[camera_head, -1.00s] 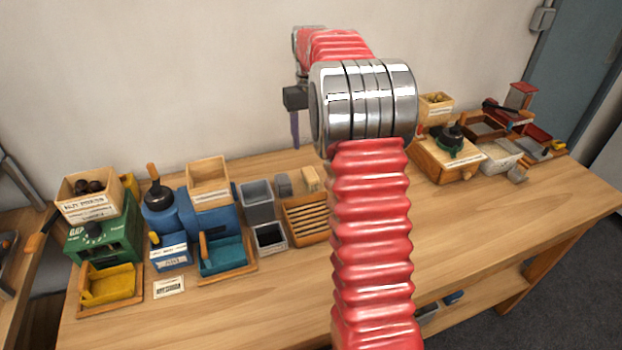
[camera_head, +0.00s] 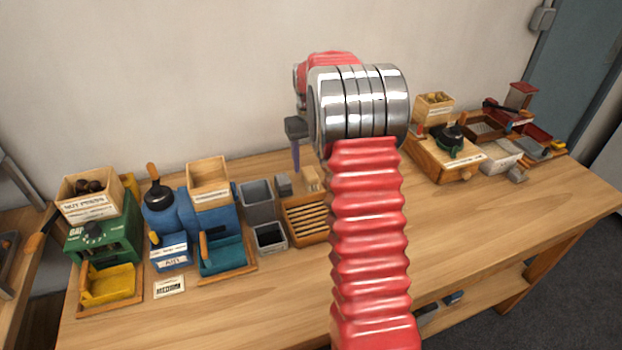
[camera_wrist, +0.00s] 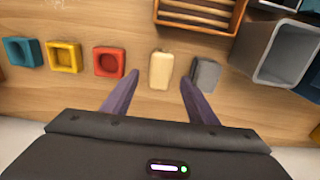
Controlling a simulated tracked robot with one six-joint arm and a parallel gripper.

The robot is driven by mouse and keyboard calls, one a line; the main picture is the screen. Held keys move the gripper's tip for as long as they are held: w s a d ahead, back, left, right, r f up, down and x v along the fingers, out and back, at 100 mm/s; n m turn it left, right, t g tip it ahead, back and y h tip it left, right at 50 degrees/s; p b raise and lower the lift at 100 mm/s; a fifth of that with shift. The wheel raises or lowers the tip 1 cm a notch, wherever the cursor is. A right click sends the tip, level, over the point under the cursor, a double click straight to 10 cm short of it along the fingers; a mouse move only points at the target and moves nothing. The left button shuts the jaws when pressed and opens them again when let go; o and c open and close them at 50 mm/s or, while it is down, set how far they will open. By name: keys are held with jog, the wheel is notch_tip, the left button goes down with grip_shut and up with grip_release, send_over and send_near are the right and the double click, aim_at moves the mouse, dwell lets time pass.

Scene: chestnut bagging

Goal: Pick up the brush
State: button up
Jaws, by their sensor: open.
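The brush (camera_wrist: 161,70) appears as a small cream block with rounded edges on the bench in the wrist view; its bristles cannot be made out. In the head view the brush (camera_head: 311,179) lies behind the slatted wooden rack. A grey block (camera_wrist: 205,74) lies close to its right in the wrist view. My gripper (camera_wrist: 160,78) is open and empty, with its two purple fingers pointing down on either side of the brush in the picture. In the head view one finger of my gripper (camera_head: 296,158) shows above the bench; its height over the brush is hard to judge.
In the wrist view, red (camera_wrist: 109,62), yellow (camera_wrist: 63,56) and teal (camera_wrist: 20,52) square cups stand left of the brush. The slatted rack (camera_wrist: 197,14) and a grey bin (camera_wrist: 272,50) are beyond and right. The wall is close behind; open bench (camera_head: 460,225) lies right.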

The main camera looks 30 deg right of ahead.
aim_at(310, 172)
jog(key=shift+f, duration=0.1)
jog(key=shift+s+f, duration=0.15)
jog(key=shift+f, duration=2.4)
jog(key=c, duration=1.2)
